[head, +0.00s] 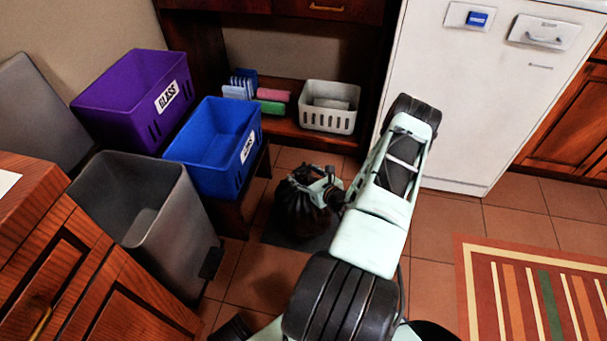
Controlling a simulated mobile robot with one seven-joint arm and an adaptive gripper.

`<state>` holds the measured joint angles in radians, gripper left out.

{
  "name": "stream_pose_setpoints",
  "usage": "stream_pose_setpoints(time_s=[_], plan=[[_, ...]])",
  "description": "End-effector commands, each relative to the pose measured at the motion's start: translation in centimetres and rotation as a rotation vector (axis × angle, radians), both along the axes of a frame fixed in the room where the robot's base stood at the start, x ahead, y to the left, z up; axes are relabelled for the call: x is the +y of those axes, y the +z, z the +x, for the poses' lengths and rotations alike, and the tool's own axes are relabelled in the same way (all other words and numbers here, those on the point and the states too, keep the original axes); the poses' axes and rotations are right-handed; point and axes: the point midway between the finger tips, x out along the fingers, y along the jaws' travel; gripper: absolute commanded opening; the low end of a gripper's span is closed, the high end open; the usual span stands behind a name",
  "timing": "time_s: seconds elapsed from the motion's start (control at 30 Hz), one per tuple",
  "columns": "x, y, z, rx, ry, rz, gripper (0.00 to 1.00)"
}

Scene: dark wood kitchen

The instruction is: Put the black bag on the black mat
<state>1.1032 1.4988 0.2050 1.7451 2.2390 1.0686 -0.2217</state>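The black bag (297,213) is a dark, gathered bundle low at the middle of the head view, beside the blue bin's stand. The black mat (276,238) is a dark flat square on the tiles; the bag overlaps it in the picture. I cannot tell if the bag rests on the mat or hangs just above it. My gripper (312,186) is at the top of the bag, reaching in from the right. Its fingers are small and dark against the bag, so whether they are closed on it is unclear. My arm hides the floor right of the mat.
A purple bin (125,112) and a blue bin (207,180) labelled for recycling stand left, with an open grey trash can (125,250) in front. A low shelf with a white basket (328,121) is behind. A white dishwasher (462,130) and striped rug (530,305) are right.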

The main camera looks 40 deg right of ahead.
Motion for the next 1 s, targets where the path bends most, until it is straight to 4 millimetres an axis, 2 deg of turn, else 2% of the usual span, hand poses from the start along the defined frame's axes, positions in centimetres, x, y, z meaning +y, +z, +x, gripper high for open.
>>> stream_pose_setpoints(time_s=[0.3, 0.37, 0.8, 1.0], plan=[[0.0, 0.4, 0.0, -0.001, 0.000, -0.001, 0.61], [0.0, 0.7, -0.7, 0.001, -0.001, 0.000, 0.61], [0.6, 4.2, -8.8, 0.001, -0.003, 0.001, 0.61], [0.8, 4.8, -10.7, 0.000, -0.001, -0.001, 0.61]])
